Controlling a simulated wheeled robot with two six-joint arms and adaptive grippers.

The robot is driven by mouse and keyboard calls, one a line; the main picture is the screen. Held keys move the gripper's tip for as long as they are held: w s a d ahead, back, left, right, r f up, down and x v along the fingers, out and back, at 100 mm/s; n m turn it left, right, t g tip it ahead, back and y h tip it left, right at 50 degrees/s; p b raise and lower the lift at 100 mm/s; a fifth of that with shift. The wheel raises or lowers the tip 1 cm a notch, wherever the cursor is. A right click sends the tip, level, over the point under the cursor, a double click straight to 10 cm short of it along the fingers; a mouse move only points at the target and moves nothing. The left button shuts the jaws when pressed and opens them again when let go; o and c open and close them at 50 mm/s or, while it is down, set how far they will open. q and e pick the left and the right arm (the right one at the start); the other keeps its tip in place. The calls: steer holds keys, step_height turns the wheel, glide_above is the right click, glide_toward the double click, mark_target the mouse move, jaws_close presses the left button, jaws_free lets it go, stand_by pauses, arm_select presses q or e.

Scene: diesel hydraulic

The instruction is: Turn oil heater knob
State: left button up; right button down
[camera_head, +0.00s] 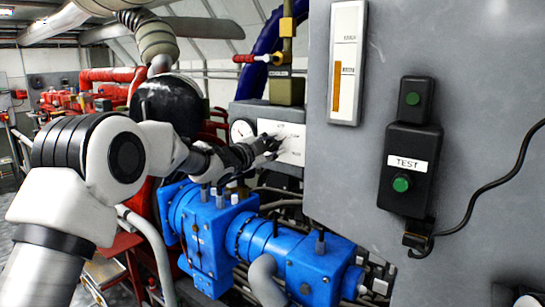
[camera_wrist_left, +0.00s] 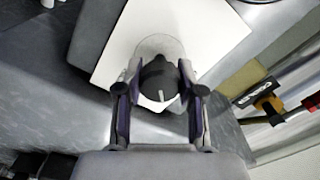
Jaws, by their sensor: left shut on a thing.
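The black oil heater knob (camera_wrist_left: 158,82), with a white mark on it, sits on a white plate (camera_wrist_left: 205,35) in the left wrist view. My left gripper (camera_wrist_left: 158,88) is at the knob, with one finger on each side, and is shut on it. In the head view my left gripper (camera_head: 268,147) reaches the white label plate (camera_head: 292,152) on a grey box; the knob is mostly hidden there behind the fingers. My right gripper is in neither view.
Blue pump housings (camera_head: 225,235) stand below my left arm. A large grey panel (camera_head: 350,190) with a black TEST box (camera_head: 409,170) fills the right. A red-handled valve (camera_head: 250,59) is above the box.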

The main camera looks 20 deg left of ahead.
arm_select(q)
steer(key=shift+m+b, duration=1)
steer(key=shift+m, duration=0.3)
steer(key=o, duration=1.2)
steer(key=shift+c, duration=0.2)
steer(key=v, duration=1.2)
